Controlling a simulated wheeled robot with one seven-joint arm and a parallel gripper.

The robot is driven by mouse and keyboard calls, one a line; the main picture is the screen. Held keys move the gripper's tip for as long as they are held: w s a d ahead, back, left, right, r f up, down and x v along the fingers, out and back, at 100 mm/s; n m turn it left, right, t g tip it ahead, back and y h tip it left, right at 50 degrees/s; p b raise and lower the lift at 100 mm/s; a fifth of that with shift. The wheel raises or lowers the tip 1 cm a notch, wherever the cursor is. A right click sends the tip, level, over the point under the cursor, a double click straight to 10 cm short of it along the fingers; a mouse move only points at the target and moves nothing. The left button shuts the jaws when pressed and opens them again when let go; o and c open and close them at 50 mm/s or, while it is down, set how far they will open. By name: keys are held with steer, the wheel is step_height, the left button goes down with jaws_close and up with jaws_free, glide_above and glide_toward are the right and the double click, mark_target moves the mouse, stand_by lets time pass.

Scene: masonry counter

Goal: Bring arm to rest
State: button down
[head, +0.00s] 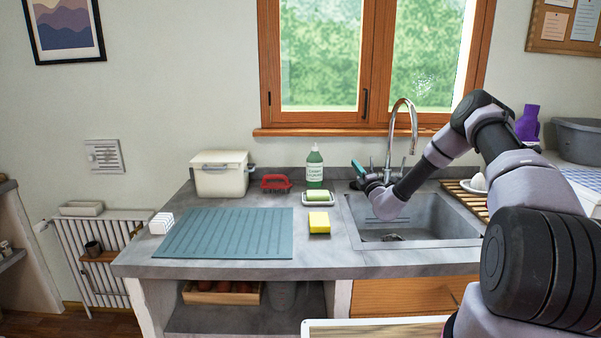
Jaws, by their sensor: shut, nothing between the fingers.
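My arm reaches in from the right and bends down over the sink (455,231). My gripper (356,166) is at the sink's back left corner, pointing left toward the wall side. It is small in the picture and looks shut, with nothing seen in it. It is to the right of the green soap bottle (315,169), apart from it. The arm hides part of the sink and of the counter to its right.
On the counter (330,252) are a teal mat (225,233), a yellow sponge (319,222), a soap dish (317,198), a red brush (276,183) and a white bin (221,176). The faucet (405,125) rises close behind my forearm. A purple jug (528,123) stands at the right.

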steer(key=s+a+r+n+g+y, duration=0.4)
steer(key=a+r+n+y, duration=0.1)
steer(key=r+n, duration=0.2)
steer(key=s+a+r+n+g+y, duration=0.4)
steer(key=a+r+n+y, duration=0.1)
steer(key=a+r+n, duration=0.15)
steer(key=s+a+r+n+g, duration=0.4)
steer(key=s+r+n+g, duration=0.45)
steer(key=s+n, duration=0.5)
steer(key=s+d+r+n+g+h, duration=0.1)
steer(key=s+d+r+n+h, duration=0.1)
steer(key=s+n+h, duration=0.45)
steer(key=s+d+r+n+g+h, duration=0.1)
steer(key=s+d+n, duration=0.2)
steer(key=s, duration=0.7)
steer(key=s+d+r+n+t+h, duration=0.3)
steer(key=s+d+n+t+h, duration=0.2)
steer(key=s+d, duration=0.8)
steer(key=d+n+h, duration=0.1)
steer(key=n+h, duration=0.1)
steer(key=n, duration=0.1)
steer(key=shift+s+r, duration=0.15)
steer(key=shift+s, duration=0.05)
steer(key=shift+h, duration=0.25)
